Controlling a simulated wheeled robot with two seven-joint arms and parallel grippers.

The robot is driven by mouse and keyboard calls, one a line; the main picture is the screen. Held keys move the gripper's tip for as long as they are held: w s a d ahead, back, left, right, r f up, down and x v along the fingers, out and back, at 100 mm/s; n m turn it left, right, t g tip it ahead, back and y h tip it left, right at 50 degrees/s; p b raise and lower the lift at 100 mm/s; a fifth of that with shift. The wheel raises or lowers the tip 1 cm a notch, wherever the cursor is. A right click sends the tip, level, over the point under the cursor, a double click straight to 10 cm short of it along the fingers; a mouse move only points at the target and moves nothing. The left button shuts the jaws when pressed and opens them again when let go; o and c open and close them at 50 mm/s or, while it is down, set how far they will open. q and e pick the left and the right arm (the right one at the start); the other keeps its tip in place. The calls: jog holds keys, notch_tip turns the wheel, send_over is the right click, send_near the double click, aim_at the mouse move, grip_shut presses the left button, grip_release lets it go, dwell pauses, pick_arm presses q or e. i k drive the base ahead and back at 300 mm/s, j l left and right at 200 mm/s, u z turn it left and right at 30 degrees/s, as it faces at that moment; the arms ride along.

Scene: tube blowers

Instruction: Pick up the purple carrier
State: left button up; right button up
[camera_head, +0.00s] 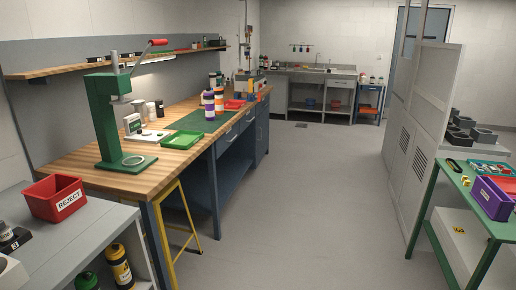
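A purple open-topped box, which looks like the carrier (491,200), sits on the green table (452,187) at the right edge of the head view. Small items show at or behind its top, but I cannot tell what they are. Neither of my grippers is in view.
A red REJECT bin (57,198) stands on a grey shelf unit at the left. A long wooden workbench (83,180) carries a green press (109,125) and a green tray (181,140). A yellow stool (180,225) stands beside it. The middle floor (300,200) is clear.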

aim_at(209, 102)
jog(key=i, duration=1.45)
jog(key=i+u, duration=0.2)
jog(key=i, duration=0.3)
jog(key=i+l+u, duration=0.2)
jog(key=i, duration=0.25)
jog(key=i+l+u, duration=0.2)
jog(key=i, duration=0.25)
